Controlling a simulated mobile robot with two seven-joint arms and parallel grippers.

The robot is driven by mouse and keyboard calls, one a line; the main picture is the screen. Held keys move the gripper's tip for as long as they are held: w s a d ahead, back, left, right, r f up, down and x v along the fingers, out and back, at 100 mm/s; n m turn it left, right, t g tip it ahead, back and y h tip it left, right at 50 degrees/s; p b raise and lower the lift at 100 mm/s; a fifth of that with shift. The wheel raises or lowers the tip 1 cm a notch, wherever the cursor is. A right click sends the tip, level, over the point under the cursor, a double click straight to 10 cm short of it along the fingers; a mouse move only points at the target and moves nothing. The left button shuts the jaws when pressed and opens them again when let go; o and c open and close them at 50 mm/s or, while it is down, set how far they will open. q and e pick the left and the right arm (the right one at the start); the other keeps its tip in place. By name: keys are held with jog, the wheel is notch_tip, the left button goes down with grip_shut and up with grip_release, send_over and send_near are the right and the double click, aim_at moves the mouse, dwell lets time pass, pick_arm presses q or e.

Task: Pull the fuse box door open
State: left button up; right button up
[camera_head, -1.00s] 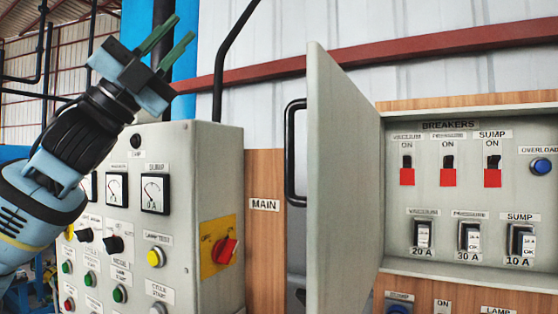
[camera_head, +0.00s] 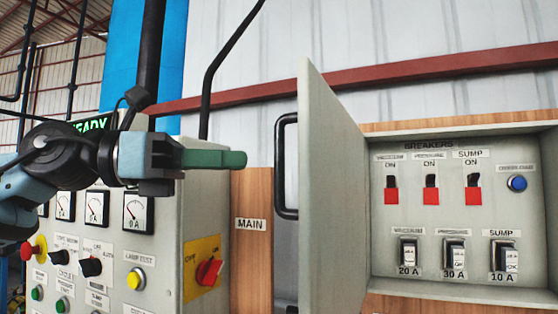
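The fuse box door (camera_head: 335,200) is a grey panel that stands swung out from its box, seen nearly edge-on. Its black bar handle (camera_head: 280,165) is on the door's left face. The fuse box (camera_head: 465,281) is open to view on the right, with breakers and switches inside. My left gripper (camera_head: 240,158) is left of the handle in the picture, its green fingertips pointing right toward it, with a visible gap between. The fingers overlap side-on, so the space between them is hidden. My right gripper is not in view.
A grey control panel (camera_head: 205,220) with gauges, buttons and a red switch (camera_head: 208,272) stands at the left, behind and below my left gripper. A sign reading MAIN (camera_head: 250,224) is on the wood board between panel and door. A black pipe (camera_head: 210,80) rises behind.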

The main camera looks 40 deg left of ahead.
aim_at(279, 201)
pick_arm(q)
jog(key=shift+x, duration=3.6)
jog(key=shift+s, duration=0.1)
grip_shut()
